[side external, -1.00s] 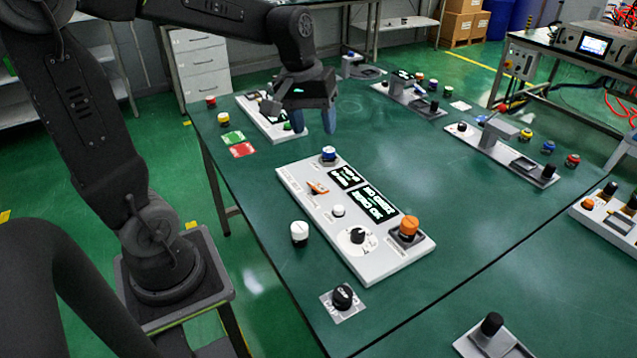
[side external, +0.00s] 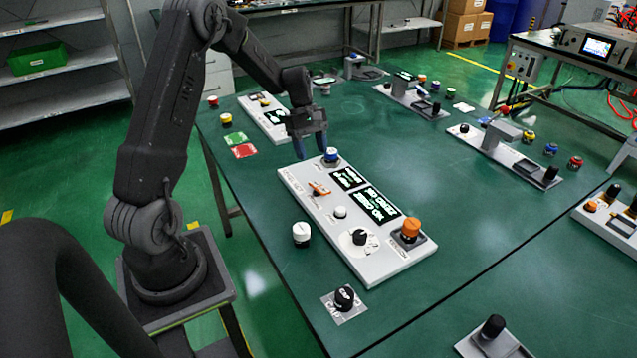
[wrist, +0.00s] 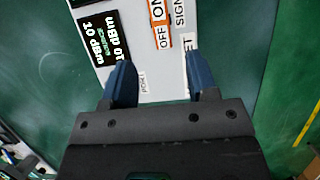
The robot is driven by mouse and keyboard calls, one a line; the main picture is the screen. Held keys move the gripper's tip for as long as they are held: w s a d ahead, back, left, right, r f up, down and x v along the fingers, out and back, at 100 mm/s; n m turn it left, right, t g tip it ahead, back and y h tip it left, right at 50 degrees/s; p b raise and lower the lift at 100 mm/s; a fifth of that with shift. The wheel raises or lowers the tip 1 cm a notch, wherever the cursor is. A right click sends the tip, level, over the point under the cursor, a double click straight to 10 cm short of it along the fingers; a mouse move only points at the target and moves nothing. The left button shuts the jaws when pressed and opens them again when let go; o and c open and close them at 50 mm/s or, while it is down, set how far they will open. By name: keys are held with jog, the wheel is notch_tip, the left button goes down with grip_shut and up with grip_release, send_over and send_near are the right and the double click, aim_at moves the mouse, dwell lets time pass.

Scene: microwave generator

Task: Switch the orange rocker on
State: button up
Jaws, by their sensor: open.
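The orange rocker (side external: 319,188) sits on the long white panel (side external: 300,206), left of two dark displays with bright text. In the wrist view the rocker (wrist: 160,24) is at the top edge and partly cut off, beside white ON and OFF labels. Which side of it is pressed cannot be told. My gripper (side external: 311,153) is above the panel's far end, near the blue-topped knob (side external: 331,156). In the wrist view my gripper (wrist: 158,70) has its two blue fingers apart and nothing between them, with the rocker ahead of the fingertips.
A white round button (side external: 340,212), a black dial (side external: 359,237) and an orange knob (side external: 411,229) are on the same panel. A loose white knob (side external: 301,233) and a black knob (side external: 344,298) stand beside it. Another panel (side external: 264,119) lies behind my gripper.

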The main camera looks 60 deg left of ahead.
aim_at(319, 187)
jog(key=x, duration=0.9)
jog(key=shift+d+f, duration=0.15)
jog(key=shift+f, duration=0.15)
